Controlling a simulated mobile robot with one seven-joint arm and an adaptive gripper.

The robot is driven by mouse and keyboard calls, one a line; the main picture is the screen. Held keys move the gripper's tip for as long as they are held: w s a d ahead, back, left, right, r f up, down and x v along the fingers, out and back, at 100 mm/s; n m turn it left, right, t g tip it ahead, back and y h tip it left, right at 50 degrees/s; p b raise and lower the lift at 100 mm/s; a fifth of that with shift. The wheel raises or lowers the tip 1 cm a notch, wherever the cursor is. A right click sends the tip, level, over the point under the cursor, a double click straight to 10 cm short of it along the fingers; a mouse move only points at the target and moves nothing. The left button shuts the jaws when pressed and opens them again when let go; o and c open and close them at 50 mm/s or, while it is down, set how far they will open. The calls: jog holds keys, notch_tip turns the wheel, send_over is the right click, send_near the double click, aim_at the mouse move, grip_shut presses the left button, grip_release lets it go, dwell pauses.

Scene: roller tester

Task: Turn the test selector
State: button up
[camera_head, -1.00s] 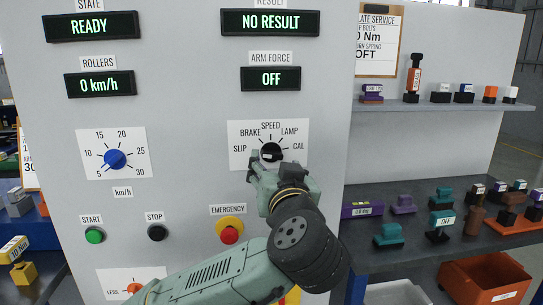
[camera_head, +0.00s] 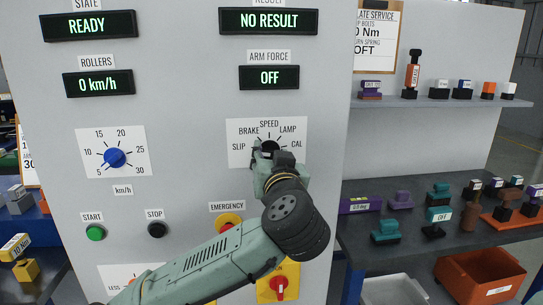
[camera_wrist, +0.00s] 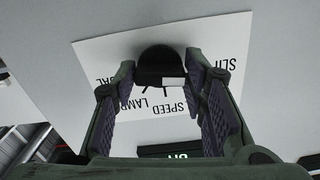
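The test selector is a round black knob (camera_head: 269,146) on a white label plate (camera_head: 237,130) marked SLIP, BRAKE, SPEED, LAMP and CAL. My gripper (camera_head: 267,158) is right in front of it and hides its lower part. In the wrist view the knob (camera_wrist: 160,62) lies between the two fingertips of my gripper (camera_wrist: 160,78), one on each side. The fingers stand apart, and I cannot tell whether they touch the knob. A pale mark shows on the knob's side near SPEED; its exact setting is unclear.
The blue dial (camera_head: 115,158), green start button (camera_head: 95,233) and black stop button (camera_head: 157,230) are left of my arm. The emergency button (camera_head: 229,220) is partly behind my arm. A red switch on yellow (camera_head: 279,288) is below. Shelves with parts (camera_head: 440,103) stand right.

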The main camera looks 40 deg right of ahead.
jog(key=c, duration=0.6)
jog(key=shift+f+m+b, duration=0.1)
jog(key=shift+m+b, duration=0.2)
jog(key=shift+b, duration=0.05)
jog(key=m+b, duration=0.2)
jog(key=m, duration=0.1)
jog(key=shift+m, duration=0.3)
jog(key=m, duration=0.5)
jog(key=shift+m+b, duration=0.3)
jog(key=shift+b, duration=0.05)
jog(key=m, duration=0.5)
jog(key=shift+m, duration=0.4)
